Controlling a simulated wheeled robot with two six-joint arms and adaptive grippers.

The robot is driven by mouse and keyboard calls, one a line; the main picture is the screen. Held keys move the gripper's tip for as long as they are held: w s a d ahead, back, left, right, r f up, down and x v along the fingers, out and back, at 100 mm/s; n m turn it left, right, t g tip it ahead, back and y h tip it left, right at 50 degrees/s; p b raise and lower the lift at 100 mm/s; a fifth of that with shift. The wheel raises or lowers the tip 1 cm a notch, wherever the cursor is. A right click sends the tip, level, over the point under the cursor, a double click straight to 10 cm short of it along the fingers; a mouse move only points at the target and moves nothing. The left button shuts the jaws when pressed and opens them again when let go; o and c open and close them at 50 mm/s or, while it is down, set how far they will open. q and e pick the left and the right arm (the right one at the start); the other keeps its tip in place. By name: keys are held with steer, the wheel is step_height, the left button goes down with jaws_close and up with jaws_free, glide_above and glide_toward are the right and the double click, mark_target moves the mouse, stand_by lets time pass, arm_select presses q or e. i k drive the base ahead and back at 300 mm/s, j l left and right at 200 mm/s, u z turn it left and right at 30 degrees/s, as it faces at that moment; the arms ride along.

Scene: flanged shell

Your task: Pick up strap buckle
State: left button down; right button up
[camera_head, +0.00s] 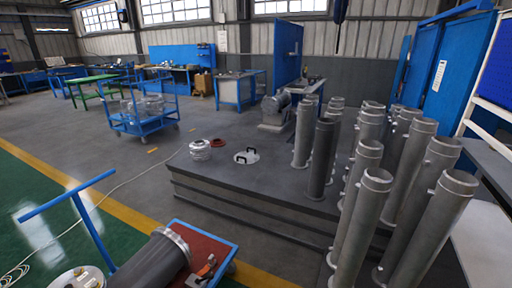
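A small orange and grey piece (205,270), which looks like the strap buckle, lies at the bottom of the head view. It rests on the red top of a blue-edged cart (226,262), just right of a dark cylindrical shell (150,262) with a metallic flanged end. The piece is small, and its exact shape is hard to tell. Neither of my grippers shows in this view.
A low dark platform (250,185) stands ahead, with a white disc with black handles (246,157) and tall grey cylinders (365,195). The cart's blue handle (68,197) rises at left. A round light part (78,280) sits bottom left. Green floor at left is mostly clear.

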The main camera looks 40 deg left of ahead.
mark_target(211, 259)
steer(key=i+j+u, duration=0.15)
steer(key=u, duration=0.3)
steer(key=i+u, duration=0.35)
steer(key=u, duration=0.15)
steer(key=i+u, duration=0.3)
steer(key=u, duration=0.15)
steer(key=i+l+u, duration=0.1)
steer(key=i+u, duration=0.15)
steer(key=u, duration=0.25)
steer(key=i+l+u, duration=0.2)
steer(key=u, duration=0.25)
steer(key=i+l+u, duration=0.15)
steer(key=i+u, duration=0.15)
